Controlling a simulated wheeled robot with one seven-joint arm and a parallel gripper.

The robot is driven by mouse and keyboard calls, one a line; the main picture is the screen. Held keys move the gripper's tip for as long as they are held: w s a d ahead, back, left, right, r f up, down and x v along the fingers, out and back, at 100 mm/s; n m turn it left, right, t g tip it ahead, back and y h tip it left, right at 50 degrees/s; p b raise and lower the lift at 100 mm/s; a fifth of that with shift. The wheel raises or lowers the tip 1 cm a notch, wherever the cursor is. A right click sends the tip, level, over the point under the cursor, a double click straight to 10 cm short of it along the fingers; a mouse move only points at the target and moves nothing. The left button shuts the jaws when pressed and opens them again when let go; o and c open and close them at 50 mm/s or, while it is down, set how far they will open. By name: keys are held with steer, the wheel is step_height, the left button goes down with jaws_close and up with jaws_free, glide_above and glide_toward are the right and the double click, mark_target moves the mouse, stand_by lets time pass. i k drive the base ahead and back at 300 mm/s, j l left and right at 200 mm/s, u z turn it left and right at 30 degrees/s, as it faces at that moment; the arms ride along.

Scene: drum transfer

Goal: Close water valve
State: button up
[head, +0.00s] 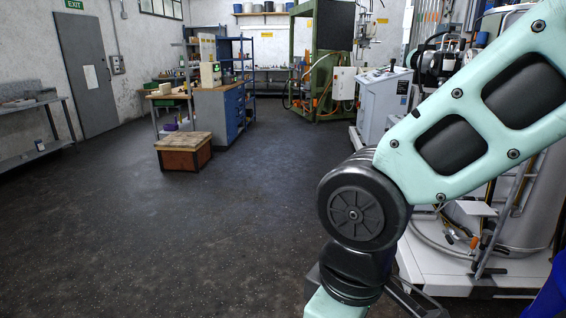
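I cannot make out the water valve for certain in the head view. A machine with a white base (425,258) and a large pale cylinder (537,215) stands at the right, with hoses and small fittings around it. One small orange fitting (474,242) shows low on this machine, but I cannot tell whether it is a valve. My teal arm crosses in front and hides much of the machine. My gripper is not in view.
The dark floor (215,240) is open at left and centre. A low wooden-topped box (184,141) stands before a blue cabinet (238,110). A metal shelf (35,155) lines the left wall. A white control cabinet (383,103) and green frame (301,50) stand behind.

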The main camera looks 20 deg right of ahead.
mark_target(449, 239)
steer(key=i+z, duration=0.25)
steer(key=z, duration=0.2)
steer(key=i+z, duration=0.25)
steer(key=z, duration=0.15)
steer(key=i+j+z, duration=0.1)
steer(key=i+z, duration=0.15)
steer(key=z, duration=0.2)
steer(key=i+j+z, duration=0.2)
steer(key=z, duration=0.25)
steer(key=i+j, duration=0.4)
steer(key=i+j+u, duration=0.15)
steer(key=i+j, duration=0.25)
steer(key=i, duration=0.15)
steer(key=i+j, duration=0.35)
steer(key=i, duration=0.15)
steer(key=u, duration=0.05)
